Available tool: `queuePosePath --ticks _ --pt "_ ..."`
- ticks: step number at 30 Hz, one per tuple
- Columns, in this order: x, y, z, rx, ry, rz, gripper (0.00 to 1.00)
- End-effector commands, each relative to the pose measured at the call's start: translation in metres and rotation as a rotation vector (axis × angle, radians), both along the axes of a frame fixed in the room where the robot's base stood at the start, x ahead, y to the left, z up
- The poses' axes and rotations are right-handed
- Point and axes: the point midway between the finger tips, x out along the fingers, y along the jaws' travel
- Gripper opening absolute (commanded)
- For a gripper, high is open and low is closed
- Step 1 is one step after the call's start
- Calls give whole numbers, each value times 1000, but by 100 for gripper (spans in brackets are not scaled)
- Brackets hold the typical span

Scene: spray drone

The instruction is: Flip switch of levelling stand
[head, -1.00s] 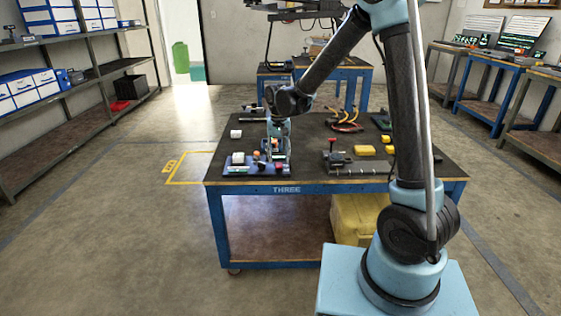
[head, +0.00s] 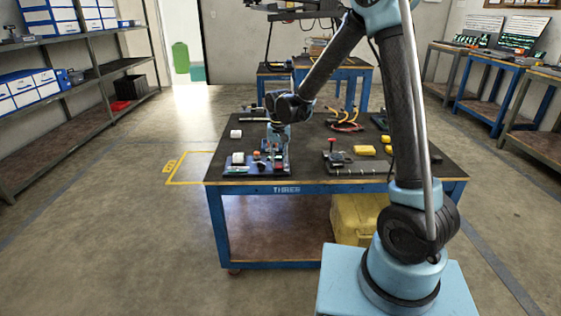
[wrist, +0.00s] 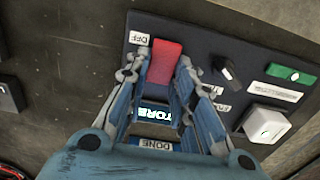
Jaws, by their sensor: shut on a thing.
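The levelling stand is a dark blue panel (head: 237,171) at the table's front left edge; its panel (wrist: 205,38) fills the middle of the wrist view. Its red rocker switch (wrist: 165,60) lies beside a white OFF label (wrist: 139,38). My gripper (wrist: 162,66) is shut on the red switch, with one finger on each side of it. In the head view my gripper (head: 279,170) reaches down onto the right end of the panel and partly hides it. A lit display (wrist: 153,114) and a DONE label (wrist: 157,144) show between the fingers.
On the panel, a black knob (wrist: 226,67), a green piece (wrist: 290,74) and a white block (wrist: 265,124) sit right of the switch in the wrist view.

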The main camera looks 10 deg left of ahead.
Motion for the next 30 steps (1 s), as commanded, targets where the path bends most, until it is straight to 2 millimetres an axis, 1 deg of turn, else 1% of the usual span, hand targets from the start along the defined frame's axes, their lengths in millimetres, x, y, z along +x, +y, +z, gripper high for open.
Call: queuePosePath --ticks 6,15,16,17,18,19,30 --pt "-3 -2 0 23 -97 0 0" --pt "-3 -2 1 26 -109 -1 0" --pt "-3 -2 1 26 -109 -1 25" --pt "-3 -2 1 26 -109 -1 32" --pt "-3 -2 1 26 -109 -1 41" --pt "-3 -2 1 26 -109 -1 43" --pt "-3 -2 3 27 -110 0 43"
